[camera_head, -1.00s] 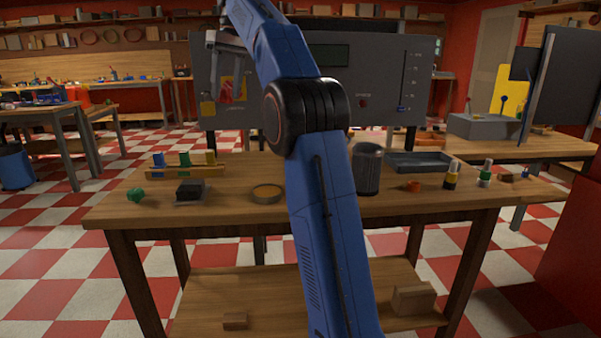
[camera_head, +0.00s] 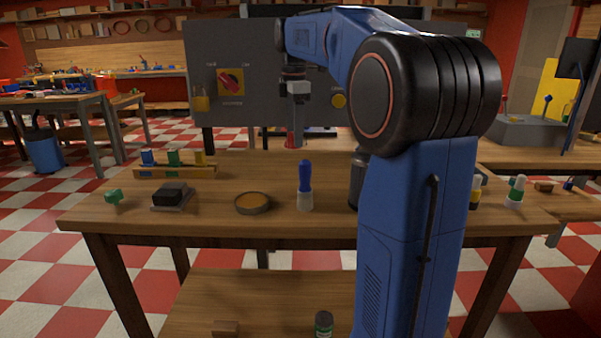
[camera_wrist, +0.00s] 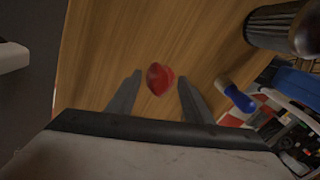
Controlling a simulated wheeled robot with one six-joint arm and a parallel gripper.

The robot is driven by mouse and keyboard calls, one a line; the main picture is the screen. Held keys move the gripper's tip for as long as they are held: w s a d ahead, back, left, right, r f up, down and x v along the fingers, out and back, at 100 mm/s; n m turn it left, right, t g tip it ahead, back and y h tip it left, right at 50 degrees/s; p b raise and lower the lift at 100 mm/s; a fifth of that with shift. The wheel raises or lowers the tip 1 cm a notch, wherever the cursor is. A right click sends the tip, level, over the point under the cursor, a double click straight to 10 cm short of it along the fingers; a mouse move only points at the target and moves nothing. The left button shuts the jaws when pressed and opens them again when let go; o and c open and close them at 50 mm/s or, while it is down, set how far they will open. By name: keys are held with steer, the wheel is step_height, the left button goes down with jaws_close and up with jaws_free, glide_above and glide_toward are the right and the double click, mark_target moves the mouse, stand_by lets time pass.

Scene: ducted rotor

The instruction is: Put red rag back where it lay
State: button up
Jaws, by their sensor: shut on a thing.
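The red rag (camera_wrist: 159,78) is a small red bundle between my gripper's fingertips in the wrist view, with wooden tabletop behind it. My gripper (camera_wrist: 158,80) is shut on it. In the head view my gripper (camera_head: 294,128) points down over the back part of the workbench (camera_head: 240,222), and a bit of the red rag (camera_head: 291,140) shows beneath it. I cannot tell whether the rag touches the wood.
A blue-handled tool (camera_head: 305,180) stands in front of my gripper. A dark ribbed canister (camera_head: 356,180), partly hidden by my arm, is to the right. A shallow round tin (camera_head: 252,204) is to the left. A grey panel (camera_head: 225,130) stands behind.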

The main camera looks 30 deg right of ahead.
steer(key=shift+f, duration=4.8)
steer(key=o, duration=0.9)
steer(key=shift+o, duration=0.2)
step_height(320, 180, up, 12)
steer(key=shift+r, duration=0.1)
